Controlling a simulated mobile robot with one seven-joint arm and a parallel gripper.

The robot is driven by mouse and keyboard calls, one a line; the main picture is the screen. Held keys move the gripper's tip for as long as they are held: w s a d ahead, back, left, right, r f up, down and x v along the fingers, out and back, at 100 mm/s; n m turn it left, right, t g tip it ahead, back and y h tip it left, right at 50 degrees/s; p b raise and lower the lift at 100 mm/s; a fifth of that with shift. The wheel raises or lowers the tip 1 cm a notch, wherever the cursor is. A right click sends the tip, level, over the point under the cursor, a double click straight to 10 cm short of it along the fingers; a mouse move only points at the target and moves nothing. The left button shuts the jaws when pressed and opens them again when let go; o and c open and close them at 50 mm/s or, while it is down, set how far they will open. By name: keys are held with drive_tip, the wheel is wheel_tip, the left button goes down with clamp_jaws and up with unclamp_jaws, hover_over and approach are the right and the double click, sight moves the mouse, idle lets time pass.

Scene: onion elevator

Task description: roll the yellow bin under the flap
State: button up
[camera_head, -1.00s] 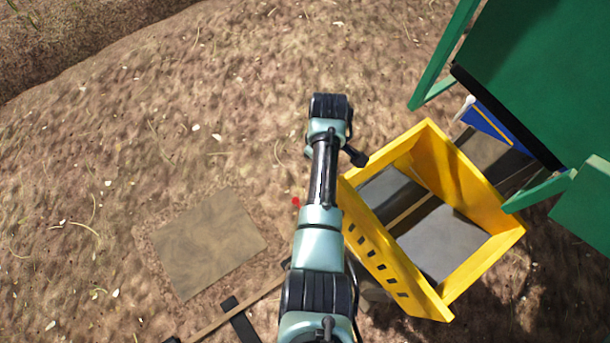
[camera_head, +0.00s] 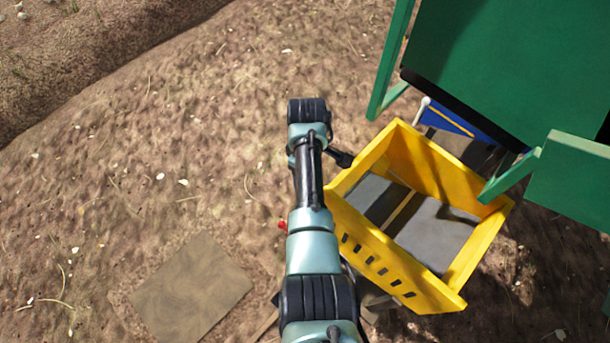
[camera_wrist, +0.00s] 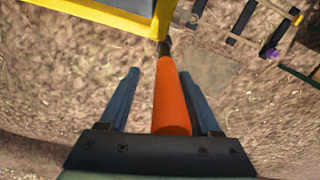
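The yellow bin (camera_head: 462,292) stands on the ground right of my arm in the head view, open at the top with a grey interior. Its far side lies close against the green machine (camera_head: 500,60), beneath or beside its lower edge; I cannot tell exactly which. A blue part (camera_head: 462,122) with a yellow stripe shows just beyond the bin; I cannot tell which part is the flap. In the wrist view, my gripper (camera_wrist: 164,78) has an orange handle (camera_wrist: 172,100) between its fingers, with gaps beside it. The bin's yellow edge (camera_wrist: 95,12) shows at the top. The head view hides the fingers.
Green bars (camera_head: 512,175) of the machine reach down beside the bin's right corner. A flat tan slab (camera_head: 190,290) lies on the ground at lower left.

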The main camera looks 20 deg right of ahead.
drive_tip(key=shift+s, duration=0.15)
wheel_tip(320, 180, up, 13)
drive_tip(key=shift+b, duration=0.45)
idle(0.5)
